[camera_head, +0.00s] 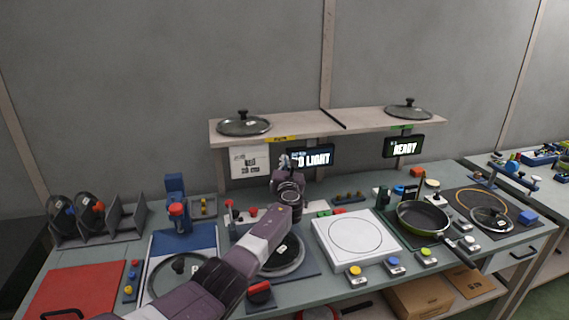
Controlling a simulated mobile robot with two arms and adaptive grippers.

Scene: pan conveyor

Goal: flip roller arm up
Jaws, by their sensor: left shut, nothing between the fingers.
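My left arm reaches in from the bottom left across the bench. My left gripper (285,164) is at the back middle, in front of the shelf, shut and empty. Its wrist hides part of the station behind it. I cannot clearly make out a roller arm; one may be hidden behind my gripper. A round dark plate (284,258) with a lid-like disc lies below my forearm. A blue upright device with a red knob (177,210) stands to the left. My right gripper is not in view.
A shelf (365,122) with two glass lids runs above the bench. A white scale (330,238) and a pan (422,217) are to the right. A red mat (60,292) and a lid rack (130,222) are at the left. A sign (313,157) sits behind my gripper.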

